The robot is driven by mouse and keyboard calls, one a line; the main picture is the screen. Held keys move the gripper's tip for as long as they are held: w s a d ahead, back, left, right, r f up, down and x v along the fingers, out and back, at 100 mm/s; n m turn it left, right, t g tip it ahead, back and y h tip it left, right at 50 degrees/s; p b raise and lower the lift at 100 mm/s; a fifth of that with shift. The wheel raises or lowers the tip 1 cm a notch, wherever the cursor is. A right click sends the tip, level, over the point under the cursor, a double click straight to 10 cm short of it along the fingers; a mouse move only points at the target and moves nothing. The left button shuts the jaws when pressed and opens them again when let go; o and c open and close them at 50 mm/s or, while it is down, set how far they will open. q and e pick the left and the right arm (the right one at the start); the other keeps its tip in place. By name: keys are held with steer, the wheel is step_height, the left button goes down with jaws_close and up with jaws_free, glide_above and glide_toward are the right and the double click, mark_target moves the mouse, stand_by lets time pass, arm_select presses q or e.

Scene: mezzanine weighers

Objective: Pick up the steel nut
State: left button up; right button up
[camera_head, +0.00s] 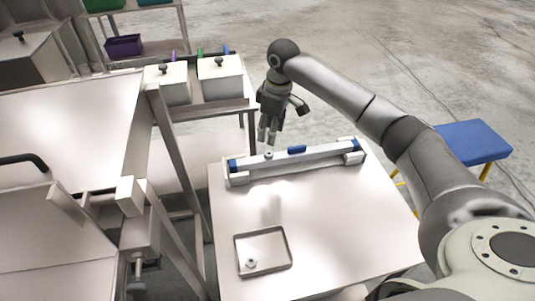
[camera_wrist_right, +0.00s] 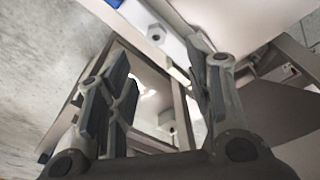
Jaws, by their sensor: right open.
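A small grey nut (camera_head: 268,155) sits on the long pale beam (camera_head: 310,158) with blue parts, at the back of the white table. It also shows as a hexagonal nut (camera_wrist_right: 156,33) at the top of the right wrist view, beyond the fingertips. A second small nut (camera_head: 251,263) lies in a shallow tray (camera_head: 238,253) at the table's front. My right gripper (camera_head: 268,138) is open and points down near the beam's back side, just behind the first nut in the picture. In the wrist view the fingers (camera_wrist_right: 160,52) are apart with nothing between them. My left gripper is not visible.
The white table (camera_head: 340,215) is bare between beam and tray. Two pale lidded boxes (camera_head: 220,80) stand on a shelf left of my right gripper. A metal frame (camera_head: 172,165) runs along the table's left side. A blue stool (camera_head: 475,142) stands at right.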

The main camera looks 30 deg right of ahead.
mark_target(269, 153)
step_height(269, 153, down, 4)
steer(key=shift+w+a+r, duration=0.1)
steer(key=shift+a+r, duration=0.05)
steer(key=shift+r, duration=0.1)
steer(key=f, duration=0.2)
steer(key=f+p, duration=0.1)
steer(key=f, duration=0.2)
steer(key=shift+w+d+f, duration=0.2)
steer(key=shift+f, duration=0.1)
steer(key=shift+c, duration=0.5)
steer(key=c, duration=0.9)
